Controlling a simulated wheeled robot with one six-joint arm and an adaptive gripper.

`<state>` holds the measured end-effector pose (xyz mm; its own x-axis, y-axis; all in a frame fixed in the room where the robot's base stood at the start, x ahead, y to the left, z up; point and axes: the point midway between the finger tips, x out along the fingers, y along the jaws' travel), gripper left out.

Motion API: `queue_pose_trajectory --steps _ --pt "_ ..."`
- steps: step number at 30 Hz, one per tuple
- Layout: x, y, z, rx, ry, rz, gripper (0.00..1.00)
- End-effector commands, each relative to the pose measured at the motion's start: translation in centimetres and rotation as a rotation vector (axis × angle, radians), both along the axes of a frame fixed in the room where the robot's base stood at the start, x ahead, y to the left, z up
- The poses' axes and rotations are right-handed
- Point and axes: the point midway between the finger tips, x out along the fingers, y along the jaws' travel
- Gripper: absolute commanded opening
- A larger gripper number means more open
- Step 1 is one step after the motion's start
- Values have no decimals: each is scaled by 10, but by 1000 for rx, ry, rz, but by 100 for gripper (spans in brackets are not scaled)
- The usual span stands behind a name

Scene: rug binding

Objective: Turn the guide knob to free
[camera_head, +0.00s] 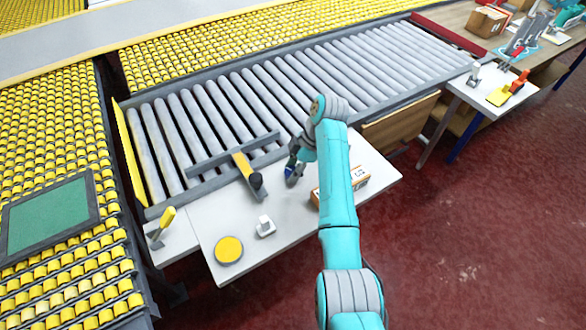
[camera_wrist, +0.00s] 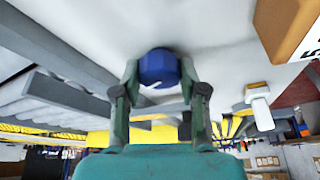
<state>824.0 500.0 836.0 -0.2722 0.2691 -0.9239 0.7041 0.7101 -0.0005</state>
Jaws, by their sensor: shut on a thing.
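The guide knob is a round blue knob (camera_wrist: 158,67) with a pale pointer line, in the upper middle of the wrist view. My gripper (camera_wrist: 159,77) has one finger on each side of it and is shut on it. In the head view my gripper (camera_head: 297,158) is over the white table, and the blue knob (camera_head: 289,171) shows small, partly covered by the fingers. The pointer line slants across the lower part of the knob. I cannot read any setting marks around it.
A cardboard box (camera_head: 356,181) lies close right of my arm. The roller conveyor (camera_head: 220,110) runs behind.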

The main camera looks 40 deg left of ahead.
Motion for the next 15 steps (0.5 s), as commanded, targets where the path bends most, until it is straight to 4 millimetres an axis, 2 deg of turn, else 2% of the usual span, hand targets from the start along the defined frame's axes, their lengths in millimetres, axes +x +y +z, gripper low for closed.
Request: queue_pose_trajectory --steps 15 --pt "-2 -2 0 1 -1 -466 7"
